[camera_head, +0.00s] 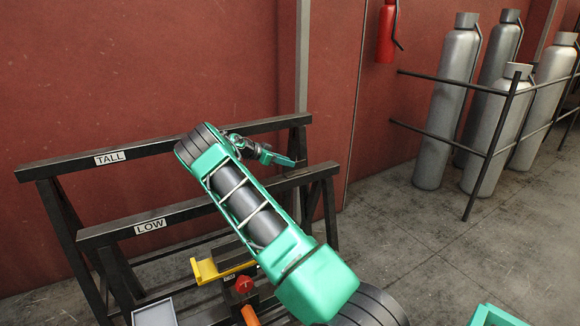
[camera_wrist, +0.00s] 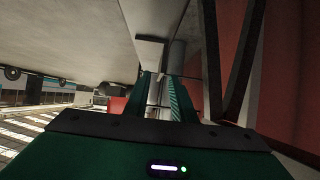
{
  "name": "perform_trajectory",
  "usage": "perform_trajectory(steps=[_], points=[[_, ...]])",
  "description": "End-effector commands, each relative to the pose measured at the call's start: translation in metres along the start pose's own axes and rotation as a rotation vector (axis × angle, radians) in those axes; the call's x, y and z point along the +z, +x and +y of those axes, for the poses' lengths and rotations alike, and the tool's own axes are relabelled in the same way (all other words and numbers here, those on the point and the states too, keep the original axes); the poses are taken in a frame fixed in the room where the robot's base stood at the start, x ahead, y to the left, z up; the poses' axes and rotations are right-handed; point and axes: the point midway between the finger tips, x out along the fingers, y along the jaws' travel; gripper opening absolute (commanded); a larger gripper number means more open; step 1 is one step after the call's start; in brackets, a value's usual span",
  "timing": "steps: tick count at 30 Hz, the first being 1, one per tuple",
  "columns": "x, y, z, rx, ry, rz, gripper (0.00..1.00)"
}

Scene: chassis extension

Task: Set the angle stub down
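In the wrist view, my gripper (camera_wrist: 167,98) has its two green fingers close together around a narrow grey piece. This looks like the angle stub (camera_wrist: 151,52), with a flat grey face showing beyond the fingertips. Its full shape and far end cannot be made out. In the head view, my gripper (camera_head: 286,160) is at the far end of my green arm, near the right part of the rails. The stub cannot be told apart there. A black rail marked TALL (camera_head: 70,163) stands behind a lower rail marked LOW (camera_head: 180,217).
A yellow bracket (camera_head: 207,270), a red knob (camera_head: 244,285) and a grey tray (camera_head: 155,313) lie in front of the rails. Gas cylinders (camera_head: 447,110) stand behind a black railing (camera_head: 492,150) at right. A red extinguisher (camera_head: 386,35) hangs on the wall.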

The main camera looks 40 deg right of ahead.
Motion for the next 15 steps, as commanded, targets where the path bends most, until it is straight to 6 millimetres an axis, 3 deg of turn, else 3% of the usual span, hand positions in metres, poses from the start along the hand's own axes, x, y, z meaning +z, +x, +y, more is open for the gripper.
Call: perform_trajectory(steps=[6,15], points=[[0.001,-0.045,-0.001,-0.003,-0.001,-0.001,0.23],[0.0,-0.075,0.0,-0.001,-0.001,-0.002,0.23]])
